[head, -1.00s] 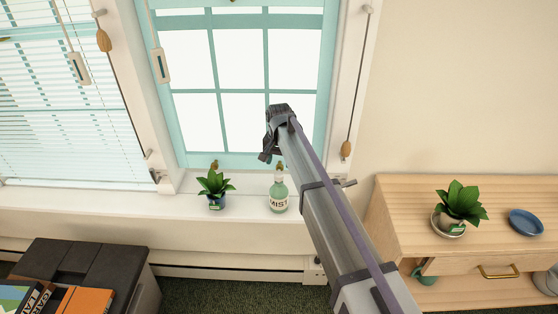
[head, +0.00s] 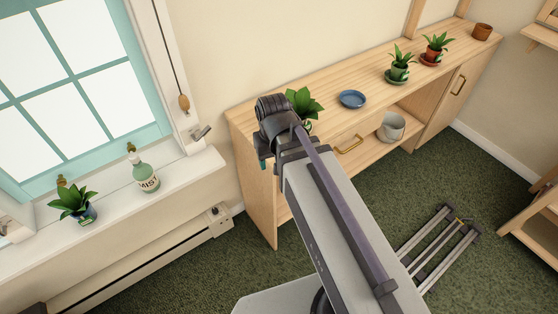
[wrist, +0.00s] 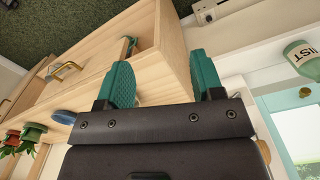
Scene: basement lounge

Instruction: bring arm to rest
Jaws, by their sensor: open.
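My gripper (wrist: 164,82) shows in the wrist view with its two teal fingers apart and nothing between them. Beyond the fingers is the end of the wooden cabinet (wrist: 150,40). In the head view my arm reaches up toward the left end of this cabinet (head: 254,195), and the fingers are mostly hidden behind the wrist. I cannot tell how far the gripper is from the cabinet.
A mist bottle (head: 145,177) and a potted plant (head: 75,204) stand on the windowsill (head: 190,172). The cabinet top holds a blue dish (head: 352,99) and several plants. A grey pot (head: 391,127) sits on its shelf. A metal rail frame (head: 437,250) lies on the carpet.

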